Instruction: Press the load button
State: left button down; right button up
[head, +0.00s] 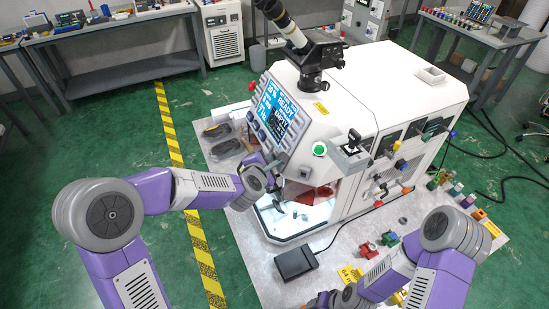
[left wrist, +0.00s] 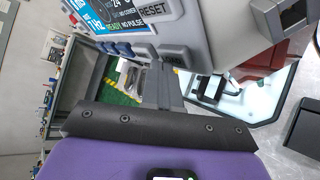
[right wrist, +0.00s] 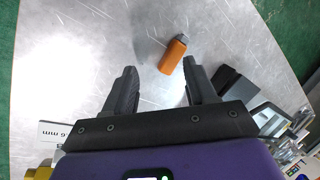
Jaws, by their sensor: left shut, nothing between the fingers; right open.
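The white machine (head: 395,85) has a slanted front panel with a lit screen (head: 278,112) and a row of buttons below it. In the left wrist view, dark blue buttons (left wrist: 117,48) and a grey button (left wrist: 173,54) line the panel's lower edge. The grey button's dark label is partly hidden, so I cannot read it surely. My left gripper (left wrist: 160,72) is shut and empty, its tips right at the grey button; I cannot tell whether they touch. In the head view it is at the panel's lower corner (head: 274,183). My right gripper (right wrist: 160,66) is open and empty above the metal surface.
A lit bay (head: 280,215) with a red part (head: 318,196) opens below the panel. A black box (head: 295,262) lies on the plate in front. Dark packages (head: 219,133) lie left of the machine.

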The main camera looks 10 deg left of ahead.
pick_arm(q)
jog(key=shift+w+d+f, duration=0.1)
jog(key=shift+d, duration=0.1)
pick_arm(e)
jog(key=shift+f, duration=0.1)
pick_arm(q)
jog(key=shift+a, duration=0.1)
dwell(0.3)
jog(key=shift+s+a+r+b, duration=0.35)
jog(key=shift+s+a, duration=0.1)
jog(key=shift+a, duration=0.1)
pick_arm(e)
jog(key=shift+f, duration=0.2)
pick_arm(q)
jog(key=shift+s+a+r+b, duration=0.15)
jog(key=shift+s+a+r, duration=0.25)
jog(key=shift+a, duration=0.2)
jog(key=shift+s+a+r+b, duration=0.15)
jog(key=shift+s+a+r, duration=0.25)
jog(key=shift+a, duration=0.25)
jog(key=shift+s+a+r+b, duration=0.15)
jog(key=shift+s+a+r, duration=0.15)
jog(key=shift+s+a, duration=0.25)
pick_arm(e)
jog(key=shift+f, duration=0.5)
pick_arm(q)
jog(key=shift+w, duration=0.15)
